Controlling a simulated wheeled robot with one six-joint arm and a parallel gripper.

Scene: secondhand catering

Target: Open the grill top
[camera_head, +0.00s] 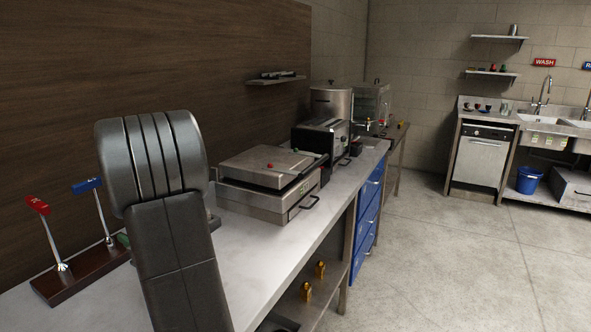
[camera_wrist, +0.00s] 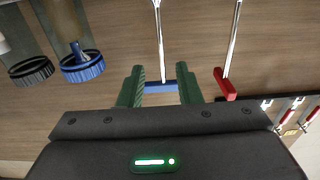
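The grill (camera_head: 262,204) is a steel box on the counter in the head view, right of my arm. Its flat top (camera_head: 262,163) lies down over the body, with a dark gap between them. A bar-like handle (camera_head: 306,205) sticks out at the right front. My gripper (camera_wrist: 160,88) shows two green fingers set wide apart in the wrist view. A blue-handled lever (camera_wrist: 160,87) appears between them; I cannot tell whether it touches them. In the head view my arm hides most of the gripper, which is apart from the grill.
A dark base (camera_head: 68,278) with red (camera_head: 37,205) and blue levers stands left of my arm. Behind the grill are a toaster-like appliance (camera_head: 320,138) and a steel pot (camera_head: 331,103). A shelf (camera_head: 277,80) hangs above. The floor (camera_head: 440,260) at right is clear.

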